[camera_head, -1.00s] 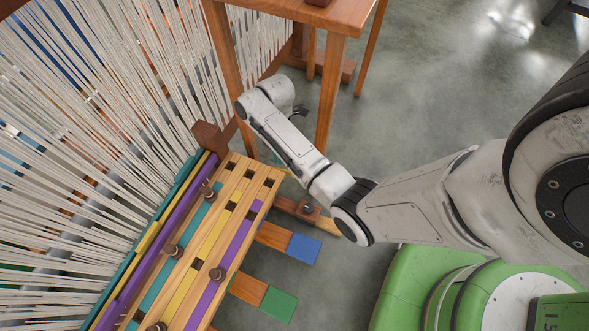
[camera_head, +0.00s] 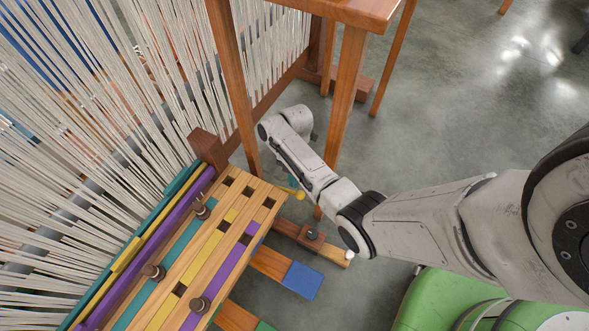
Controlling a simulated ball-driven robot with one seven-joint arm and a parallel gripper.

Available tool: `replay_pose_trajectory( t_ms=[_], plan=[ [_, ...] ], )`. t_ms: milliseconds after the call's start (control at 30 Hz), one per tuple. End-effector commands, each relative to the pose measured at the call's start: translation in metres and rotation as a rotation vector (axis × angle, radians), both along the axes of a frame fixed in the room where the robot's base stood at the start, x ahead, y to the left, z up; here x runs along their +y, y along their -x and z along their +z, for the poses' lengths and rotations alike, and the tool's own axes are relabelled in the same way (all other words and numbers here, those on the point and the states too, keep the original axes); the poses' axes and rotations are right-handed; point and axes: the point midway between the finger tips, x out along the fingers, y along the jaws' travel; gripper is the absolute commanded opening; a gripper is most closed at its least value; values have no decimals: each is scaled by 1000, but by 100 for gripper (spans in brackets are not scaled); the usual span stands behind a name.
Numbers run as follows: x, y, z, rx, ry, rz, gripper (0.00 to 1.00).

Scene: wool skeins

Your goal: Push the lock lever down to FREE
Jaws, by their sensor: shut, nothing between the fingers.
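A small yellow knob (camera_head: 300,195) on a thin piece shows just beneath my forearm, beside the loom bench's far right corner. It may be the lock lever's end, but I cannot tell its position. No FREE marking is readable. My arm reaches from the right, with its wrist near the table legs. My gripper is hidden behind my own wrist and forearm, so its fingers and any contact with the lever cannot be seen.
The slotted wooden bench (camera_head: 200,262) carries several brown pegs. White warp threads (camera_head: 90,130) fill the left. A wooden table (camera_head: 345,8) stands at the back. A wooden bar with a dark block (camera_head: 312,236) and a blue-tipped treadle (camera_head: 302,281) are low. Grey floor (camera_head: 450,100) is clear.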

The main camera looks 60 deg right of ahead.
Motion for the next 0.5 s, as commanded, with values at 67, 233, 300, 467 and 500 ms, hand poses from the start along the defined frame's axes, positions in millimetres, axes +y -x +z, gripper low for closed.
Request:
replay_pose_trajectory(
  t_ms=[67,233,300,467,500],
  plan=[
    [-1,6,-16,1,0,-2,0],
    [-1,13,-30,1,0,-3,0],
    [-2,14,-32,1,0,-2,0],
    [-2,15,-34,0,1,-2,0],
    [-2,15,-34,0,1,-2,0]
  ],
)
